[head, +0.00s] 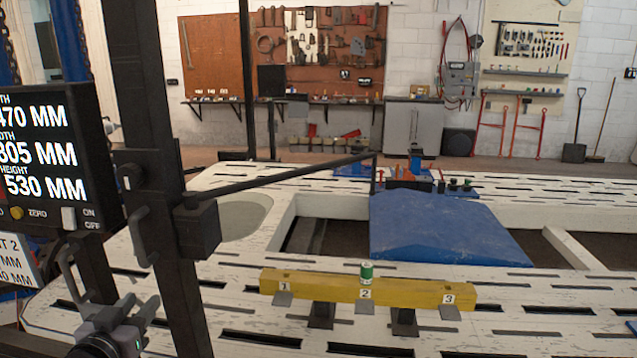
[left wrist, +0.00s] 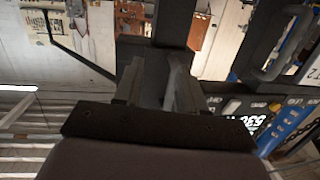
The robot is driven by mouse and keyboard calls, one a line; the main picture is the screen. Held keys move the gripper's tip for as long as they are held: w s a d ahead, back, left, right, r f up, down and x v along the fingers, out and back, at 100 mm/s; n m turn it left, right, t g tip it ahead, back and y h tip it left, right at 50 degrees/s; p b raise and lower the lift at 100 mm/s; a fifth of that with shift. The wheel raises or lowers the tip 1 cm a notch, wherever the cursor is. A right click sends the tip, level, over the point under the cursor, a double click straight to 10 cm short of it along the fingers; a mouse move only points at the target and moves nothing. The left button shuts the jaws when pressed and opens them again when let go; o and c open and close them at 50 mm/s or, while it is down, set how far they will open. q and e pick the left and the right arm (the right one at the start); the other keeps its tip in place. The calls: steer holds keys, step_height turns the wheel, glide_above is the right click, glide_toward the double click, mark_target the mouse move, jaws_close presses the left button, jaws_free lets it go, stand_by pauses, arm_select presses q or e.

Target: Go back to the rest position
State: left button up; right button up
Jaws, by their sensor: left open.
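My left gripper (head: 126,308) is at the lower left of the head view, in front of the white slotted bench and close to a dark upright post (head: 165,200). It is open. In the left wrist view its two fingers (left wrist: 158,75) stand apart with nothing seen between them; a dark post shows behind them. My right gripper is not in view.
A yellow beam (head: 330,287) marked 1, 2 and 3 lies across the bench (head: 240,282), with a small green-and-white cylinder (head: 366,272) upright near 2. A display screen (head: 40,150) stands at left. A blue sloped panel (head: 440,230) lies behind the beam.

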arm_select(q)
steer(key=s+d+f+m+g+h, duration=0.1)
steer(key=s+d+f+g, duration=0.1)
steer(key=s+d+f, duration=0.3)
steer(key=s+d+f+m+g+h, duration=0.1)
steer(key=s+d+f, duration=0.4)
steer(key=s+f, duration=0.5)
steer(key=s+d+f+g+h+p, duration=0.1)
steer(key=s+d+f+g, duration=0.2)
steer(key=s+d+f, duration=0.2)
steer(key=s+f, duration=0.2)
steer(key=s, duration=0.2)
steer(key=shift+s+f+m, duration=0.3)
steer(key=shift+m, duration=0.1)
stand_by(0.4)
